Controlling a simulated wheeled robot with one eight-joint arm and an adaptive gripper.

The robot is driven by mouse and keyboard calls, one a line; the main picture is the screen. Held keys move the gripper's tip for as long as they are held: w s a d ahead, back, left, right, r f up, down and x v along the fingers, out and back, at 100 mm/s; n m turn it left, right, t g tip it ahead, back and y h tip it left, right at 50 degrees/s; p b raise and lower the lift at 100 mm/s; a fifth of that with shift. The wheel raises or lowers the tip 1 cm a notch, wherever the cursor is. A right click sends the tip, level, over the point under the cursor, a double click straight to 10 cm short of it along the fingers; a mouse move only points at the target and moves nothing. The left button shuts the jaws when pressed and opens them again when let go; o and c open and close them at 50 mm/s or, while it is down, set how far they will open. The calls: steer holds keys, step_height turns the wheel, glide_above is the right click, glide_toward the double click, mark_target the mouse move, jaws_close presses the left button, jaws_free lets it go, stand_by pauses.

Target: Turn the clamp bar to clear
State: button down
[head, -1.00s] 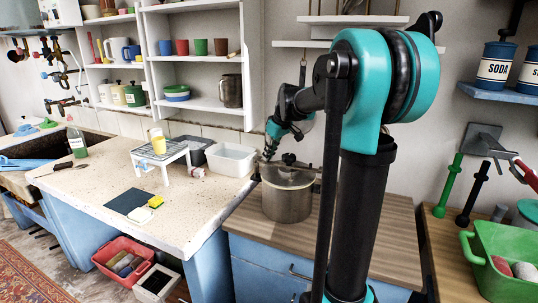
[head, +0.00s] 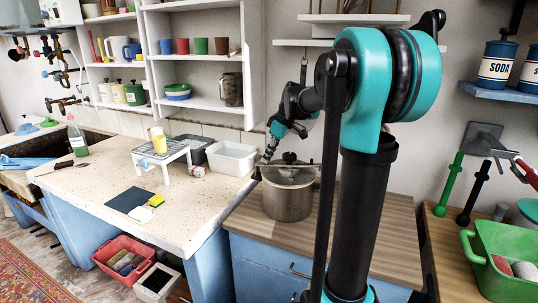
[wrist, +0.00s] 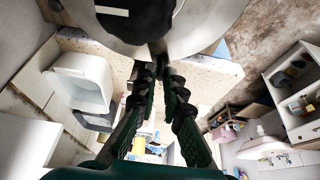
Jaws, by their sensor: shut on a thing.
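A steel pot (head: 287,203) with a lid stands on the wooden counter. A dark clamp bar (head: 300,165) lies across the lid under a dark central knob (head: 289,157). In the head view the bar runs roughly left to right. My gripper (head: 264,160) is at the bar's left end, shut on it and tilted down. In the wrist view the pot's lid (wrist: 205,30) fills the top, with part of the dark bar over it. The fingertips (wrist: 158,60) come together at the lid's edge; the gripped end is mostly hidden between them.
A white tub (head: 231,158) and a small white rack (head: 161,155) stand on the speckled counter to the left. A green crate (head: 503,262) is at the right. The wooden counter (head: 245,222) around the pot is clear. Shelves hang on the wall behind.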

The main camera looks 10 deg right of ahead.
steer(key=s+n+g, duration=0.1)
steer(key=s+n, duration=0.1)
steer(key=n, duration=0.1)
steer(key=shift+s+y, duration=0.15)
steer(key=shift+y, duration=0.15)
steer(key=shift+s+d+n+g, duration=0.2)
steer(key=shift+s+n+g, duration=0.6)
steer(key=shift+n, duration=0.8)
steer(key=shift+s, duration=0.15)
steer(key=c, duration=1.6)
jaws_free()
steer(key=v, duration=1.2)
steer(key=shift+d, duration=0.1)
steer(key=shift+s, duration=0.1)
